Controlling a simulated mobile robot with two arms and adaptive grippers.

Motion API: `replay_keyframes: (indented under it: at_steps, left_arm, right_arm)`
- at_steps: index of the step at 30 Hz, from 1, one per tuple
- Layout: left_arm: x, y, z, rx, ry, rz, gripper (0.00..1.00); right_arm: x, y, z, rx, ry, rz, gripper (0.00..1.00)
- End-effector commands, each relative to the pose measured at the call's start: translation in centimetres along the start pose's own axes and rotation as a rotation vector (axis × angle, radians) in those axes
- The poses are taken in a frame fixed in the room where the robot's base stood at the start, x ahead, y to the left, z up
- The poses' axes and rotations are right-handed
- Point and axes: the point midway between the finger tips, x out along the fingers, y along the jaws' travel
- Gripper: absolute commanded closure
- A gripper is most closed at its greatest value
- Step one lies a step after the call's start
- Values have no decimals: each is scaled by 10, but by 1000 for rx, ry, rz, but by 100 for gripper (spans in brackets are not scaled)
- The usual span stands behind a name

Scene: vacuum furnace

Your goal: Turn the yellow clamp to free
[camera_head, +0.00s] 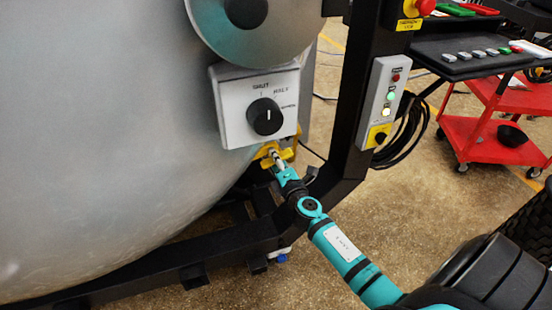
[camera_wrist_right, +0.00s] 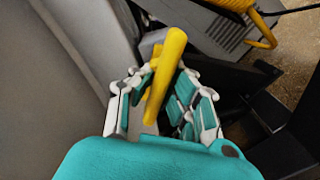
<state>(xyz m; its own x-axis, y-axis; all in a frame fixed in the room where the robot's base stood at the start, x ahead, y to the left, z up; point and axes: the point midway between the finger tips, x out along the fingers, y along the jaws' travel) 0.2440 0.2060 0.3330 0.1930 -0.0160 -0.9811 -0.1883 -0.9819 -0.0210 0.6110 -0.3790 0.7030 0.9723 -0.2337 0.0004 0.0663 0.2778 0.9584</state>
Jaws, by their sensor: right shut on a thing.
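The yellow clamp (camera_head: 268,156) sits at the lower right edge of the big grey furnace vessel, just below the box with the black knob. In the right wrist view the clamp's yellow bar (camera_wrist_right: 168,68) stands tilted between the fingers. My right gripper (camera_wrist_right: 158,95) is shut on this clamp, with fingers on both sides of the bar. In the head view the right gripper (camera_head: 276,158) reaches the clamp from the lower right and partly hides it. My left gripper is not in view.
The grey knob box (camera_head: 226,108) is close above the clamp. A black frame post (camera_head: 350,125) with a button panel (camera_head: 386,100) stands right of it. Black frame beams (camera_head: 130,282) run below the vessel. A red cart (camera_head: 482,140) stands at the right on open floor.

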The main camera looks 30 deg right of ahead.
Motion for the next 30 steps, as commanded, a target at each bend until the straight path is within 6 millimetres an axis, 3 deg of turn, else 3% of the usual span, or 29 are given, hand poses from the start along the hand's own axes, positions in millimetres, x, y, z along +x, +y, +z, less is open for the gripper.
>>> replay_keyframes:
  at_steps: [15, 30]
  left_arm:
    - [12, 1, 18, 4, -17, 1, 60]
    - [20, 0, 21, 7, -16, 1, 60]
  right_arm:
    - [-1, -2, -1, -435, 3, -3, 100]
    - [-1, -3, -1, -595, 4, -3, 100]
